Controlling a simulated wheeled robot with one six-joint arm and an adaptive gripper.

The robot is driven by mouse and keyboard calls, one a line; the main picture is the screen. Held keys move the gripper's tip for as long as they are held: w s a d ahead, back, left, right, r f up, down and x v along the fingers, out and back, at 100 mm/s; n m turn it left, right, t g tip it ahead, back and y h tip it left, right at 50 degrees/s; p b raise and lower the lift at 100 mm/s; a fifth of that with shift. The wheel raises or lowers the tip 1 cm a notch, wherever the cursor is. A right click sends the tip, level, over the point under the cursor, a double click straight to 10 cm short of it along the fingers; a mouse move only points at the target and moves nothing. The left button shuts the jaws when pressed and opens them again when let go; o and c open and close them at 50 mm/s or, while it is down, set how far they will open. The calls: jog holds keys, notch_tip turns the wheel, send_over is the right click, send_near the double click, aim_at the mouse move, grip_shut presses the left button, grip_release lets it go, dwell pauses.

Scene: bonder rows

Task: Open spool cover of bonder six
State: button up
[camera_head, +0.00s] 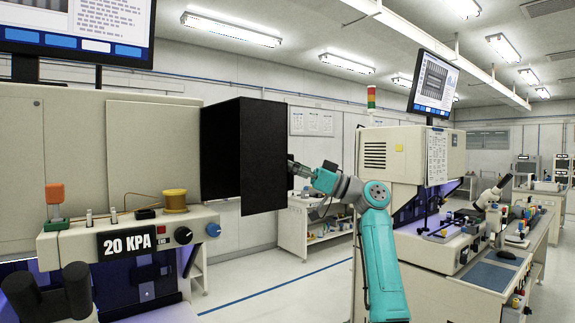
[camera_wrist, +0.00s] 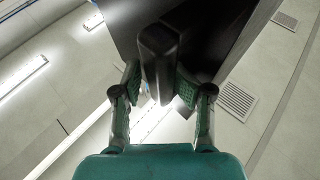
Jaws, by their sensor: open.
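A black box-like cover (camera_head: 228,150) stands out from the right end of the beige bonder (camera_head: 75,150) at left in the head view. I take it for the spool cover. No bonder number is readable. My gripper (camera_head: 297,168) is at the cover's right side, its tip partly hidden there. In the wrist view my gripper (camera_wrist: 159,82) is open, with one finger on each side of a black bar-like handle (camera_wrist: 157,45). The handle's lower end lies between the fingers. Gaps show beside it, and I cannot tell whether either finger touches it.
The bonder's front ledge holds a gold spool (camera_head: 175,200), knobs and a "20 KPA" panel (camera_head: 127,242). A second bonder (camera_head: 410,155) with a monitor and microscope stands at right. A white cart (camera_head: 310,228) stands behind my arm. Open floor (camera_head: 270,280) lies between the bonders.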

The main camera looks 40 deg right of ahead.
jog(key=v, duration=1.2)
dwell(0.4)
